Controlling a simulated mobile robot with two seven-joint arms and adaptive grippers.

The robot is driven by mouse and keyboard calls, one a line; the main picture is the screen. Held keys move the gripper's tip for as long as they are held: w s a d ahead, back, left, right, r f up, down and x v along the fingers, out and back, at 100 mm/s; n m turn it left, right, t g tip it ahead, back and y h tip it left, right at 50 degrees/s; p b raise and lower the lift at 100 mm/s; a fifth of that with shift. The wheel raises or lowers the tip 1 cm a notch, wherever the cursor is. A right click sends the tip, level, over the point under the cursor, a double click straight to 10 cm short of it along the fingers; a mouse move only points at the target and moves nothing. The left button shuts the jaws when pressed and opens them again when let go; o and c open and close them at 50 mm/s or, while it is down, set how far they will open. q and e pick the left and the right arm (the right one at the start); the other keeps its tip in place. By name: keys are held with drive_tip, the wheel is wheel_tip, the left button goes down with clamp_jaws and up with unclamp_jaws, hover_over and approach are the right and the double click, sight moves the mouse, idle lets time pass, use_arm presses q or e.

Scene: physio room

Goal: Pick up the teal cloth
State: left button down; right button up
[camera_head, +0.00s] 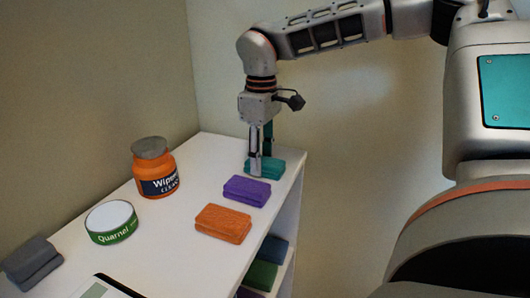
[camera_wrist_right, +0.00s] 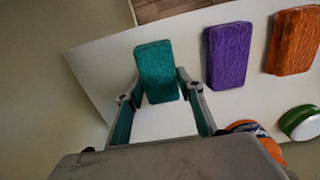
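The teal cloth (camera_head: 265,167) is a folded block lying flat near the far right corner of the white shelf top. Contact is not clear. My left gripper is not in view.
A purple cloth (camera_head: 246,191) and an orange cloth (camera_head: 223,223) lie nearer on the shelf top (camera_head: 178,235). An orange wipes jar (camera_head: 157,174), a green-and-white round tin (camera_head: 111,222) and a grey cloth (camera_head: 32,262) stand left. More folded cloths lie on a lower shelf.

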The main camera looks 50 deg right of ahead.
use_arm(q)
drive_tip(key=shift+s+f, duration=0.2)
use_arm(e)
drive_tip(key=shift+r, duration=0.1)
